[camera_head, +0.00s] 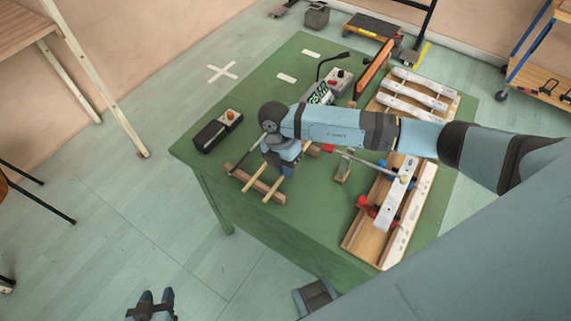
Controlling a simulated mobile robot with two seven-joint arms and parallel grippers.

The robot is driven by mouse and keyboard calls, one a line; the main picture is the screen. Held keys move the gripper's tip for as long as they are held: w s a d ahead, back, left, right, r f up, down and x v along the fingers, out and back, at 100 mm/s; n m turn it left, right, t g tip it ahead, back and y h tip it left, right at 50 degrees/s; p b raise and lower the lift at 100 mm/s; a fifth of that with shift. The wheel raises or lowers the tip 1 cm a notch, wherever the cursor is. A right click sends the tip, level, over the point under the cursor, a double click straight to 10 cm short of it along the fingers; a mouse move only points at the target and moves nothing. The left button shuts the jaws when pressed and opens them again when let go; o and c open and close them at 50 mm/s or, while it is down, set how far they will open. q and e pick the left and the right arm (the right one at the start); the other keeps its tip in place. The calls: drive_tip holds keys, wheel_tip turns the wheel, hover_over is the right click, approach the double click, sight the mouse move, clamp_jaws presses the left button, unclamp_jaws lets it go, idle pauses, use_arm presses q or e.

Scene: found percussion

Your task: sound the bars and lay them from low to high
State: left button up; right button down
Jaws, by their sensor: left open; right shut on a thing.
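My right gripper (284,163) is shut on a mallet (368,163), whose red-marked shaft runs right; the grip itself is mostly hidden by my wrist. The mallet's round pale head shows over a pale bar (391,205) on a wooden stand with red and blue parts; I cannot tell if they touch. Beside this bar lies a long pale strip (412,210). Several pale bars (417,92) lie across a wooden frame at the back right, partly hidden by my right arm. My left gripper (152,298) is open and empty, low over the floor, away from the table.
The green table (300,224) has a meter with a green display (320,93), a black box with an orange knob (218,131), an orange beam (375,66), and sticks on wooden rails (262,188) below my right gripper. Its front middle is clear. A trolley stands at far right.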

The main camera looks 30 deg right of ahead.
drive_tip(key=shift+f, duration=0.35)
idle(0.6)
drive_tip(key=c, duration=1.1)
unclamp_jaws()
drive_tip(key=v, duration=1.3)
drive_tip(key=shift+w+r, duration=0.1)
drive_tip(key=shift+r, duration=0.3)
